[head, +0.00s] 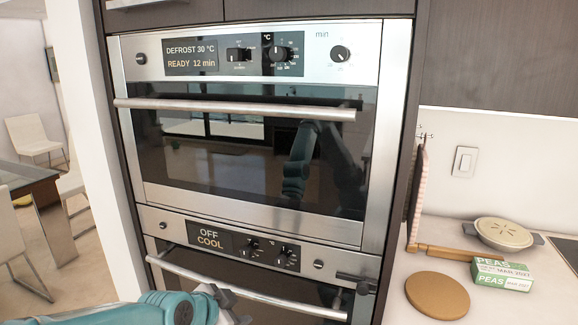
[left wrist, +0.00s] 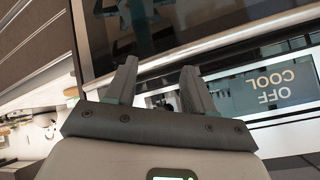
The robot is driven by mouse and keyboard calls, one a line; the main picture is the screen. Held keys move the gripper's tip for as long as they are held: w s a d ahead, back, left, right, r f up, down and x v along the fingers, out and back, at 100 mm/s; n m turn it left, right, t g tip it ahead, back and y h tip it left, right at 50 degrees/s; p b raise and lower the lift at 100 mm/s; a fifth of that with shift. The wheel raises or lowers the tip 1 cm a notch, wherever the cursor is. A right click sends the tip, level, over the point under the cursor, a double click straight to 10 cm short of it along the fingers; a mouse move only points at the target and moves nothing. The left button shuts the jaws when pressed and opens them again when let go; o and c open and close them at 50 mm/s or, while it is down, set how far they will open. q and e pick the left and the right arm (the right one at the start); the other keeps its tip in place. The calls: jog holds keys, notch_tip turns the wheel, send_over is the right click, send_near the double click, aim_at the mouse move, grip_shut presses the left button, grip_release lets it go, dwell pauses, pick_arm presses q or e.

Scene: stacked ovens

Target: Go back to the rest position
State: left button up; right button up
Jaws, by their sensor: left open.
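My left gripper (head: 230,300) comes in at the bottom of the head view, in front of the lower oven (head: 180,234) and close to its handle (head: 255,295). In the left wrist view the two dark fingers of my left gripper (left wrist: 158,70) stand apart with nothing held between them. A metal bar runs behind the fingertips; I cannot tell whether they touch it. The lower oven's display (left wrist: 262,88) reads OFF COOL, upside down in that view.
The upper oven (head: 250,150) is shut; its display reads DEFROST 30 °C, READY 12 min. On the counter at right are a round brown board (head: 437,296), a peas box (head: 502,274) and a lidded dish (head: 503,234). A table (head: 25,180) and chairs stand far left.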

pick_arm(q)
jog(key=s+f+n+g, duration=0.1)
jog(key=s+f+n, duration=0.15)
jog(key=f, duration=0.45)
jog(key=s+f+n+g, duration=0.1)
jog(key=s+f+g, duration=0.15)
jog(key=f, duration=0.55)
jog(key=s+f+n+g, duration=0.2)
jog(key=s+f+n, duration=0.3)
jog(key=s+f, duration=0.4)
jog(key=s+f+n+g, duration=0.2)
jog(key=s+f+n, duration=0.3)
jog(key=s+f, duration=0.4)
jog(key=s, duration=0.6)
jog(key=shift+s+a+g, duration=0.2)
jog(key=shift+s+g, duration=0.15)
